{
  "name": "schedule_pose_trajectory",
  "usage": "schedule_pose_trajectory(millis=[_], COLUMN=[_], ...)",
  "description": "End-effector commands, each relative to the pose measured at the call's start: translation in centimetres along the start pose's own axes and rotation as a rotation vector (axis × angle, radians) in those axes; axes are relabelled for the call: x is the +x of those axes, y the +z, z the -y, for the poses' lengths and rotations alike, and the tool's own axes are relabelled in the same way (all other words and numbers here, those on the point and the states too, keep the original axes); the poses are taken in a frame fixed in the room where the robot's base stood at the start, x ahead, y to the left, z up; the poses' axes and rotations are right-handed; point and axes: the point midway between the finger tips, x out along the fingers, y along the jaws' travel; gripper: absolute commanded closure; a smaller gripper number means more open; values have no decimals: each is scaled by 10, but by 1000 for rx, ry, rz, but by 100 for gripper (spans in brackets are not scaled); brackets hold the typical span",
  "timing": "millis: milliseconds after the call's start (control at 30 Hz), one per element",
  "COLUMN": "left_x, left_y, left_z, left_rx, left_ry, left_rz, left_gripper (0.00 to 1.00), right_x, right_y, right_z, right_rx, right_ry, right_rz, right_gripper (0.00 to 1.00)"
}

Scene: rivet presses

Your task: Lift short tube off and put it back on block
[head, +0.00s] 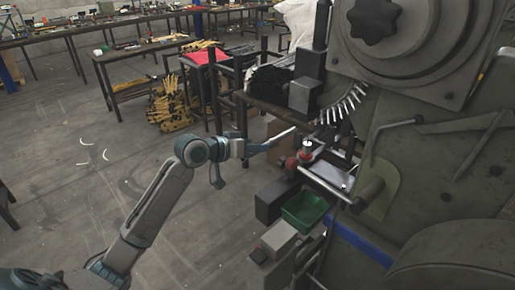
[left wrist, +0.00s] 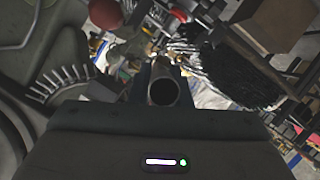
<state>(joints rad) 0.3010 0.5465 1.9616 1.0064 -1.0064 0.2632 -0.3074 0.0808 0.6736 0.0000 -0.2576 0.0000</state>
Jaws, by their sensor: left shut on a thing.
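My left gripper (head: 258,148) reaches in from the left, in front of the press. It is shut on the short tube (left wrist: 163,92), whose round, hollow, grey end faces the camera in the left wrist view. In the head view a pale, slim piece sticks out from the gripper to the upper right; I cannot tell whether it is the tube or a finger. The gripper fingers are mostly hidden in the left wrist view. I cannot tell for sure which thing is the block; a dark grey block (head: 305,95) stands beside the press. My right gripper is not in view.
The large green-grey press (head: 430,140) fills the right side, with a curved row of silver pins (head: 345,104). A red fitting (head: 291,165) and a green bin (head: 305,210) are below the gripper. Open floor lies left; cluttered tables stand behind.

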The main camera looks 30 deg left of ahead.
Motion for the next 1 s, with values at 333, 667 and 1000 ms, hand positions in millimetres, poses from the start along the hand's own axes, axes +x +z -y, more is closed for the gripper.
schedule_pose_trajectory(millis=[333,667,1000], left_x=[0,-1,-6], left_y=[-1,-3,-16], left_z=[0,6,31], left_rx=[1,1,2], left_ry=[0,0,-2], left_rz=[-1,0,-1], left_gripper=[100,100,100], right_x=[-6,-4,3], right_y=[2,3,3], right_z=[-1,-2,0], right_rx=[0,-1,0], right_ry=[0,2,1], right_rz=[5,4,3], right_gripper=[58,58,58])
